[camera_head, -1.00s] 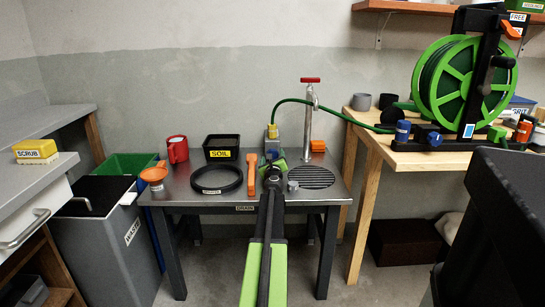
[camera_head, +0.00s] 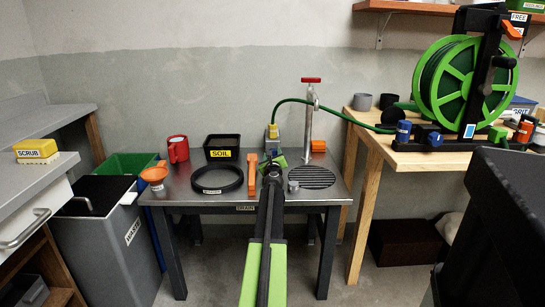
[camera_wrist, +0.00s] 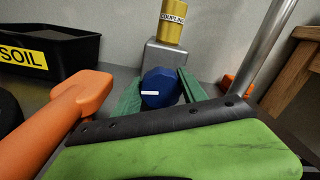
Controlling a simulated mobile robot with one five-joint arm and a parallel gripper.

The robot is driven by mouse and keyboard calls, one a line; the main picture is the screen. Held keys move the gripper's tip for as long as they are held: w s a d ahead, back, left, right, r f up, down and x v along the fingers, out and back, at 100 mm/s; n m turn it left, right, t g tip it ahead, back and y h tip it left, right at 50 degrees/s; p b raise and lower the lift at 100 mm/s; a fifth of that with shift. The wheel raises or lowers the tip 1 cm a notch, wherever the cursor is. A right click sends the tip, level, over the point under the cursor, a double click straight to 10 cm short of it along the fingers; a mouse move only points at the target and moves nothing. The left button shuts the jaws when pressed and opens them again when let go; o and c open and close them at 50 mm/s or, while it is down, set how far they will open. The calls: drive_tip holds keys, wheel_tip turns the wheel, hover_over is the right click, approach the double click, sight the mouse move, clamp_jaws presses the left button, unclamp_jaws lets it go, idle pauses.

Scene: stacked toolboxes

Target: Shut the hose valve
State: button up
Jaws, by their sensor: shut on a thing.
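The valve shows in the wrist view as a blue faceted knob (camera_wrist: 158,86) with a white mark, on the front of a grey block (camera_wrist: 165,55). A yellow piece labelled COUPLING (camera_wrist: 171,22) stands on the block. In the head view the green hose (camera_head: 325,102) arches from this yellow piece (camera_head: 273,131) to the reel on the right. My gripper (camera_wrist: 160,92) has its green fingers on either side of the knob, shut on it. In the head view my gripper (camera_head: 276,162) is at the block's front and largely hides the knob.
An orange-handled tool (camera_wrist: 60,115) lies close to the left of my gripper. A metal standpipe with a red handle (camera_head: 311,80) and a round drain grate (camera_head: 312,177) are on the right.

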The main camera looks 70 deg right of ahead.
drive_tip(key=shift+s+a, duration=0.1)
drive_tip(key=shift+a, duration=0.1)
drive_tip(key=shift+d+r+m, duration=0.15)
drive_tip(key=shift+d+m, duration=0.15)
drive_tip(key=shift+d, duration=0.05)
drive_tip(key=m, duration=0.4)
drive_tip(key=shift+s+m, duration=0.3)
drive_tip(key=m, duration=0.5)
drive_tip(key=shift+s, duration=0.25)
drive_tip(key=shift+m, duration=0.4)
drive_tip(key=o, duration=1.2)
drive_tip(key=shift+o, duration=0.8)
drive_tip(key=shift+w, duration=0.15)
